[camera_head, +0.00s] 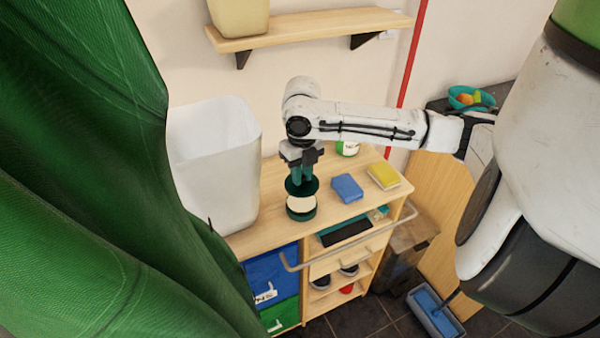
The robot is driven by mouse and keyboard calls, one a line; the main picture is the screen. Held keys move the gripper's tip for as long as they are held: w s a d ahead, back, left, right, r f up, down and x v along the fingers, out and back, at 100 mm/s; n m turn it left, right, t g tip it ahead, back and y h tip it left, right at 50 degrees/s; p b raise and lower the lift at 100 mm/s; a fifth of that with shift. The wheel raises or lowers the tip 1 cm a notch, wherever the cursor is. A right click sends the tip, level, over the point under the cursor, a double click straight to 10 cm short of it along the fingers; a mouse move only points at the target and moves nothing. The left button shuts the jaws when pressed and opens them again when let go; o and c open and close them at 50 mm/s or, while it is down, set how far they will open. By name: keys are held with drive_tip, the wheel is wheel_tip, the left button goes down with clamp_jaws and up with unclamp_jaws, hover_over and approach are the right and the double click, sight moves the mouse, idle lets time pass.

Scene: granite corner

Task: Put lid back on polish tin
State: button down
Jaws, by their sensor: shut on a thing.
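The polish tin (301,213) stands open on the wooden cabinet top, a dark green round tin with a cream surface showing inside. My gripper (302,177) points down just behind the tin in the picture and is shut on the dark green lid (294,189). The lid's lower edge overlaps the tin's far rim in this view. I cannot tell whether lid and tin touch or how high the lid is. The fingertips' contact with the lid is too small to see clearly.
A blue sponge or block (347,188) and a yellow one (384,176) lie right of the tin. A tall white bin (215,170) stands close on the left. A rail (352,243) runs along the cabinet front. A green cloth (80,180) fills the left foreground. A wall shelf (310,29) is above.

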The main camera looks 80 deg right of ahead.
drive_tip(key=shift+f+b, duration=2)
drive_tip(key=shift+f, duration=0.9)
drive_tip(key=shift+f, duration=0.1)
drive_tip(key=c, duration=0.9)
unclamp_jaws()
drive_tip(key=shift+o, duration=0.3)
drive_tip(key=o, duration=0.4)
drive_tip(key=shift+r+p, duration=2.7)
drive_tip(key=shift+r, duration=0.8)
